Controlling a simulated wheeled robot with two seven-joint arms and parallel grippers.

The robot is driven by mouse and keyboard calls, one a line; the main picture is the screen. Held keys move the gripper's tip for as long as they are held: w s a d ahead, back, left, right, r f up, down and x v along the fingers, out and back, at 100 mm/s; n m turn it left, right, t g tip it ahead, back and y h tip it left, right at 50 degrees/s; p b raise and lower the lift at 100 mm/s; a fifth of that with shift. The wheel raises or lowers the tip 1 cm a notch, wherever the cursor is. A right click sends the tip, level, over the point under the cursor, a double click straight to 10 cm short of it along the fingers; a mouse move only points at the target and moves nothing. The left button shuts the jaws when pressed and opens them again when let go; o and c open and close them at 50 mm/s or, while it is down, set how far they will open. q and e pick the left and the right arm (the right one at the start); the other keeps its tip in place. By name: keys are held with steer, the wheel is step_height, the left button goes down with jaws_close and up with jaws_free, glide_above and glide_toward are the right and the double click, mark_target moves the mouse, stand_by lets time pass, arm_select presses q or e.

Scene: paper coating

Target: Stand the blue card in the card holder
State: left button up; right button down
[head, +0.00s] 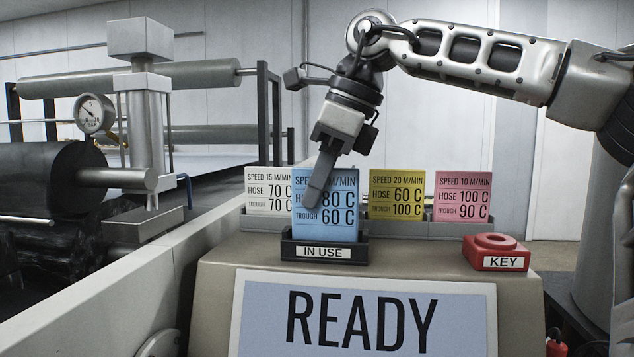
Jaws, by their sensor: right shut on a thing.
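The blue card (340,232) stands upright at the small black card holder (325,264) labelled "IN USE", its lower edge at or behind the holder's front lip. I cannot tell how deep it sits. My right gripper (319,190) comes down from above and is shut on the blue card, with a finger across the card's front that hides part of the text. My left gripper is not in view.
Behind stand a white card (262,205), a yellow card (397,194) and a pink card (462,196) in a grey rack (430,228). A red key holder (497,253) sits to the right. A "READY" panel (262,315) is in front. Rollers and a gauge (94,113) are at left.

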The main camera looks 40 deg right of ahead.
steer(key=shift+f+b, duration=0.35)
steer(key=shift+f, duration=0.35)
steer(key=c, duration=1.5)
jaws_free()
steer(key=shift+r, duration=0.35)
steer(key=p+v, duration=0.2)
steer(key=v, duration=1.3)
steer(key=shift+s+p, duration=0.2)
steer(key=shift+p, duration=0.2)
